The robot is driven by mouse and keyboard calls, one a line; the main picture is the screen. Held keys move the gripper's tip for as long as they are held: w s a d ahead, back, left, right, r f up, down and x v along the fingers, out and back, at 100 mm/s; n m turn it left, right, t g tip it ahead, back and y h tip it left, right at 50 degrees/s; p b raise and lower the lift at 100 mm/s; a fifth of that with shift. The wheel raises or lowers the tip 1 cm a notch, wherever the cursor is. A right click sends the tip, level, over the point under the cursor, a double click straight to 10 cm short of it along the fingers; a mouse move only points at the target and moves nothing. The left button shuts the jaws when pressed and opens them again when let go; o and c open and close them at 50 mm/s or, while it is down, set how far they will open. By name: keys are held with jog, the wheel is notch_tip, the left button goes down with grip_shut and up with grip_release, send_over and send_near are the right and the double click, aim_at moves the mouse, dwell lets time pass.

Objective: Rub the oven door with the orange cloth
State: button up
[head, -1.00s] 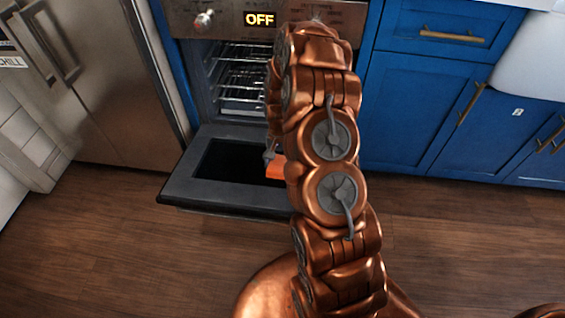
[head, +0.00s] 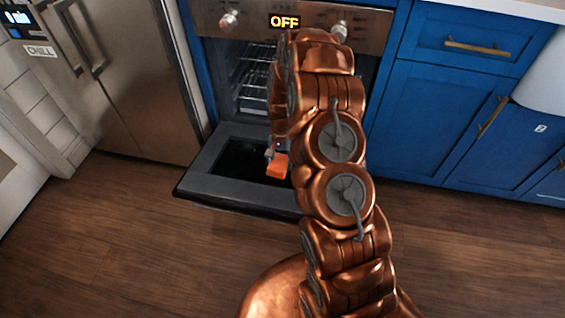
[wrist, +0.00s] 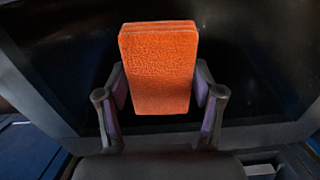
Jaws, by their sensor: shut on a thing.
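The oven door (head: 200,178) is folded down open in front of the oven, with a dark glass panel and a grey frame. It also fills the background of the wrist view (wrist: 60,80). The orange cloth (head: 278,166) is a folded block at the door, and in the wrist view (wrist: 158,68) it stands out between the two fingers. My gripper (wrist: 160,95) is shut on the cloth from both sides. In the head view my arm hides most of the gripper and the right part of the door. I cannot tell whether the cloth touches the glass.
The oven (head: 290,45) shows OFF on its display, with wire racks inside. A steel fridge (head: 130,90) stands to the left and blue cabinets (head: 430,115) to the right. The wood floor (head: 120,245) in front is clear.

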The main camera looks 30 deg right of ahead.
jog(key=shift+w+a+f+p, duration=0.1)
jog(key=shift+w+a+p, duration=0.25)
jog(key=shift+w+a, duration=0.7)
jog(key=shift+s+a, duration=0.1)
jog(key=shift+s, duration=0.05)
jog(key=shift+s+d+p, duration=0.65)
jog(key=shift+s+d, duration=0.3)
jog(key=shift+d, duration=0.25)
jog(key=shift+s+d+p, duration=0.55)
jog(key=shift+s+d, duration=1.15)
jog(key=shift+d, duration=0.15)
jog(key=shift+s+d+p, duration=0.5)
jog(key=shift+s+d, duration=0.75)
jog(key=shift+d, duration=0.25)
jog(key=shift+p+v, duration=0.85)
jog(key=shift+v, duration=2.15)
